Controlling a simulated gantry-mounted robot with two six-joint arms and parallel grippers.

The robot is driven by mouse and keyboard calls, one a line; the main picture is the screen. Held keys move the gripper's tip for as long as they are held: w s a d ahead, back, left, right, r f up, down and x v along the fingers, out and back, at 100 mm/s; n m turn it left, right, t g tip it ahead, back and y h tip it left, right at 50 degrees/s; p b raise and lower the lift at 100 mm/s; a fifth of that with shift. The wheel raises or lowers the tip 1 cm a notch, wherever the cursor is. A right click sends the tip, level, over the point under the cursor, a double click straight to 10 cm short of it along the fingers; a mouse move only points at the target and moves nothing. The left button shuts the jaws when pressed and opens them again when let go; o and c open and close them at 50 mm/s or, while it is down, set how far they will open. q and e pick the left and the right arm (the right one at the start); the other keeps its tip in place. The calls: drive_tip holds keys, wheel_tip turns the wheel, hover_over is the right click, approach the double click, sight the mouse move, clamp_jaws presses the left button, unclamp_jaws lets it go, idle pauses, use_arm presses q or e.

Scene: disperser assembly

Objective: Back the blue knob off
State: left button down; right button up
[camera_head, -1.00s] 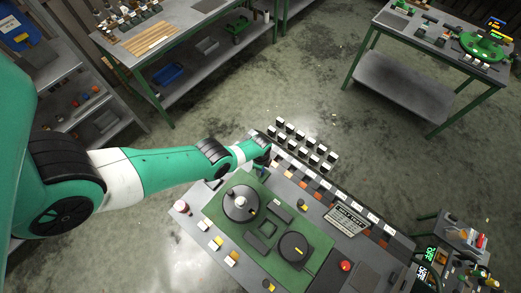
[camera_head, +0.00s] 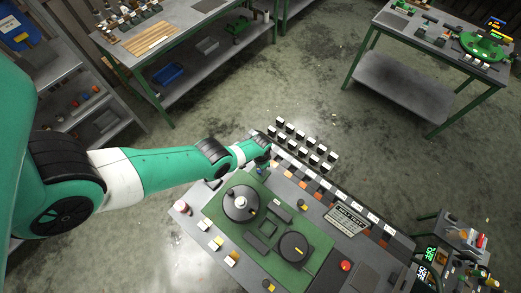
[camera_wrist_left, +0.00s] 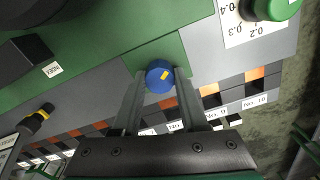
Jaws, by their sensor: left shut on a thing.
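The blue knob (camera_wrist_left: 159,76) shows in the left wrist view, round with a yellow mark on its face. It sits at the edge of the green plate (camera_wrist_left: 125,32). My left gripper (camera_wrist_left: 160,82) has one finger on each side of the knob and is shut on it. In the head view my left gripper (camera_head: 262,166) is at the far edge of the workbench, beside the green plate (camera_head: 215,207), and the knob is mostly hidden there. My right gripper is not in view.
A green knob (camera_wrist_left: 276,8) with a number label is close by on the right in the wrist view. The plate carries a grey dial (camera_head: 241,203) and a black dial (camera_head: 293,247). Rows of black-and-white blocks (camera_head: 305,143) line the bench's far edge. A red button (camera_head: 345,266) is nearer.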

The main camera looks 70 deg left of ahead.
use_arm(q)
drive_tip(key=n, duration=0.4)
drive_tip(key=shift+f+n, duration=0.1)
drive_tip(key=shift+n, duration=2.1)
drive_tip(key=shift+c, duration=2.2)
unclamp_jaws()
